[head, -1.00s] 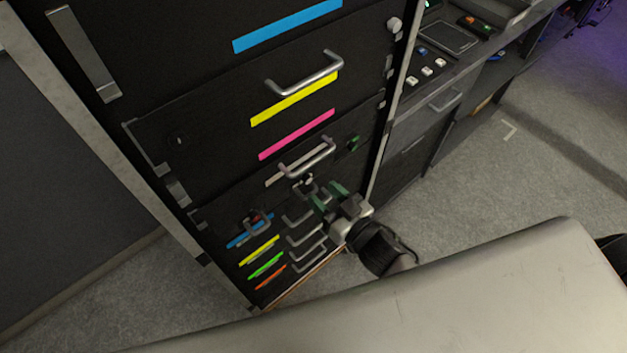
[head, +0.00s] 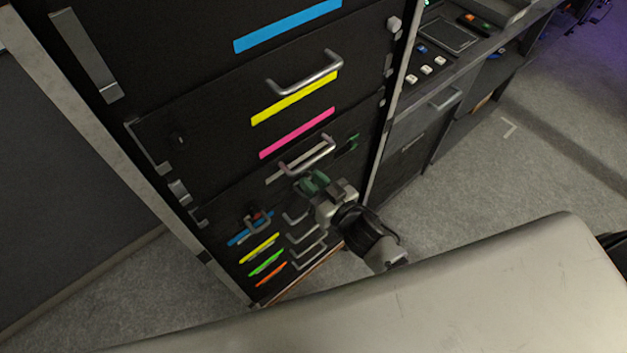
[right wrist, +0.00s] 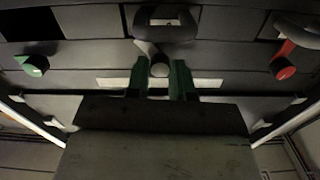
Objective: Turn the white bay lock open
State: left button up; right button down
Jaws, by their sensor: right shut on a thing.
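The white bay lock (right wrist: 159,68) is a small pale knob on the black cabinet front, with a lever-like grey part just above it in the right wrist view. My right gripper (right wrist: 160,80) has its green fingers on either side of this knob and is shut on it. In the head view the right gripper (head: 314,183) is below a silver handle, and its fingers hide the lock. A white label strip (right wrist: 112,83) runs behind the fingers. My left gripper is not in view.
A green knob (right wrist: 33,66) and a red knob (right wrist: 284,67) sit to either side on the cabinet. Silver handles (head: 305,83) stick out above, and several small handles (head: 306,232) below. A side desk (head: 440,90) stands at the right. Open carpet lies beyond.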

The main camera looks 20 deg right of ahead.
jog(key=shift+n, duration=0.4)
jog(key=n, duration=0.3)
jog(key=shift+n, duration=0.4)
jog(key=n, duration=0.5)
jog(key=shift+n, duration=0.3)
jog(key=c, duration=1)
grip_release()
jog(key=shift+a, duration=0.1)
